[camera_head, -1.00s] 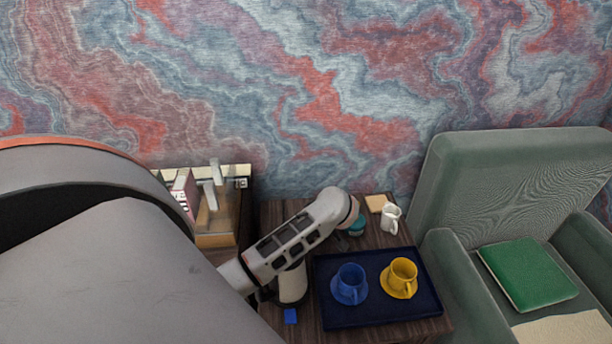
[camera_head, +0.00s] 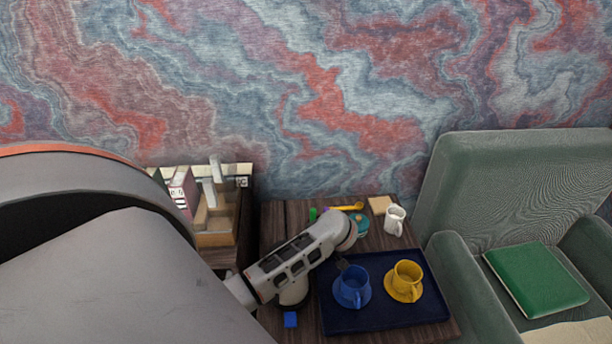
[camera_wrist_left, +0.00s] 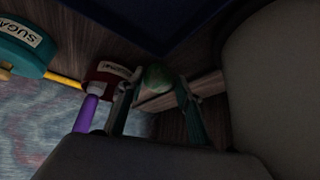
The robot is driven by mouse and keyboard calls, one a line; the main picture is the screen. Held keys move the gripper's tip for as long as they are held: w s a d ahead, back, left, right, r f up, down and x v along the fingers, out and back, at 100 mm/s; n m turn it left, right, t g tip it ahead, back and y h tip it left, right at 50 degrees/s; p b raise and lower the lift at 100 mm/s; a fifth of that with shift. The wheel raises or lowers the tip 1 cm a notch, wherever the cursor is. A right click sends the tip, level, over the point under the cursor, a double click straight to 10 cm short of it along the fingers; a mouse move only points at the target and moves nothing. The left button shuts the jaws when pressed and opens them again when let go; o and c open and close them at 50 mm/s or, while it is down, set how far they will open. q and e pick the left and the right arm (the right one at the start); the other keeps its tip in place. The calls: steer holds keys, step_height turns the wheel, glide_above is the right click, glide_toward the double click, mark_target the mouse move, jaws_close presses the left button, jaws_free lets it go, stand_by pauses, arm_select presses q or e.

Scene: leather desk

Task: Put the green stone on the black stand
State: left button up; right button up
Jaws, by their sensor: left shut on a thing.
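In the left wrist view the green stone (camera_wrist_left: 157,76) sits between the fingertips of my left gripper (camera_wrist_left: 155,88), which is shut on it. The stone is dark green and rounded, held above the wooden desk. In the head view my left arm reaches in from the left, and its wrist hides the stone and most of the gripper. I cannot make out the black stand in either view. My right gripper is not in view.
A dark blue tray (camera_head: 388,318) holds a blue cup (camera_head: 352,284) and a yellow cup (camera_head: 406,279). The wrist view shows a dark red labelled jar (camera_wrist_left: 103,80) and a purple object (camera_wrist_left: 87,113) near the gripper.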

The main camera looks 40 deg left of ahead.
arm_select(q)
steer(key=o, duration=0.8)
steer(key=shift+f, duration=0.15)
steer(key=shift+o, duration=0.4)
